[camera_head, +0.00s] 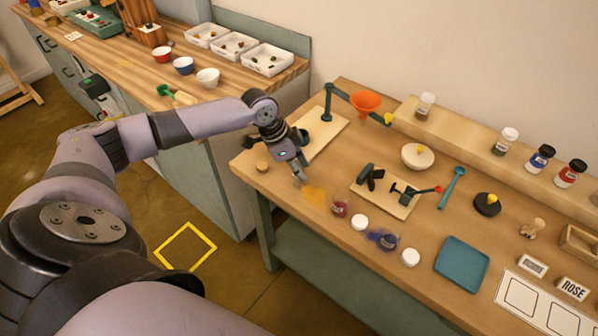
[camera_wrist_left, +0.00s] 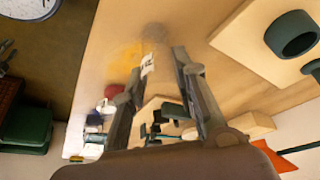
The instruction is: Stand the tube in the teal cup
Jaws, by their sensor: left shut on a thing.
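My left gripper (camera_head: 298,168) is low over the left end of the workbench, pointing down. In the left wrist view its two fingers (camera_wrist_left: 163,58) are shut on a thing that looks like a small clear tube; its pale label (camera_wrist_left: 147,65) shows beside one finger. The rest of the tube is hard to make out. A dark teal cup (camera_wrist_left: 290,35) stands on a pale wooden board (camera_wrist_left: 238,45), to the right of the fingers and apart from them. In the head view the gripper partly hides the cup. My right gripper is not in view.
The stand with the orange funnel (camera_head: 366,102) rises from the board behind the gripper. Yellow powder (camera_head: 314,195), a red jar (camera_head: 339,208) and a spilled blue jar (camera_head: 388,241) lie along the front. A small cork-coloured disc (camera_head: 262,166) sits near the left edge.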

